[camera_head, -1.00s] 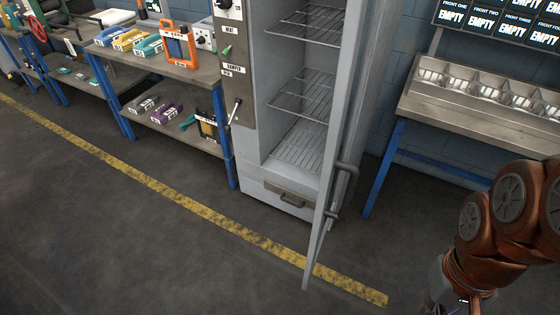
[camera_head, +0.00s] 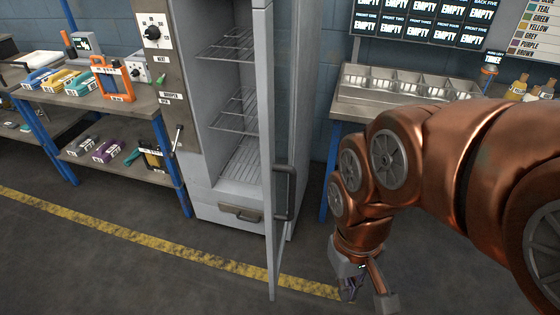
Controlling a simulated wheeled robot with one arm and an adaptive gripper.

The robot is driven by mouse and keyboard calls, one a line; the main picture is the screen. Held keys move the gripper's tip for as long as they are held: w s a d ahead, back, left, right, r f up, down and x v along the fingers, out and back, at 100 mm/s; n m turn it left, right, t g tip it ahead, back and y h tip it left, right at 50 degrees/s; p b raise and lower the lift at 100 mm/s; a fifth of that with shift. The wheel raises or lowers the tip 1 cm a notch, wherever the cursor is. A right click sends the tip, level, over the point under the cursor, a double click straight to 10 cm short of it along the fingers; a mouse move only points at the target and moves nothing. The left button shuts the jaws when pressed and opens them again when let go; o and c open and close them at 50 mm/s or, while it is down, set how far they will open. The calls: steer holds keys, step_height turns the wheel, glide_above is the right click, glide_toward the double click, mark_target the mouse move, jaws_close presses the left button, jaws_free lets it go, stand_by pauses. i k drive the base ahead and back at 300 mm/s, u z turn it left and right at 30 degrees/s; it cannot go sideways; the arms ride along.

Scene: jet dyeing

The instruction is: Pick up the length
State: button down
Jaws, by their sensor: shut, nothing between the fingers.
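Several small folded, labelled bundles lie on the left bench: a blue one (camera_head: 37,78), a yellow one (camera_head: 57,80) and a teal one (camera_head: 80,83). A grey bundle (camera_head: 83,145), a purple one (camera_head: 107,150) and a small green piece (camera_head: 132,158) are on the shelf below. I cannot tell which of these is the length. My gripper (camera_head: 367,293) hangs low at the lower middle, right of the open cabinet door, well away from the bundles. It is shut and empty.
The grey cabinet's door (camera_head: 270,200) stands open toward me, beside my gripper. Empty wire racks (camera_head: 240,110) are inside. A steel bench (camera_head: 350,108) with a divided metal tray (camera_head: 400,84) is at the right. An orange frame (camera_head: 115,80) stands on the left bench. The floor (camera_head: 120,270) is clear.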

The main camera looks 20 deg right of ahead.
mark_target(55, 83)
steer(key=u, duration=0.55)
steer(key=k, duration=0.65)
steer(key=u, duration=0.65)
steer(key=i, duration=3.35)
steer(key=u, duration=0.5)
steer(key=i, duration=1.85)
steer(key=u, duration=0.2)
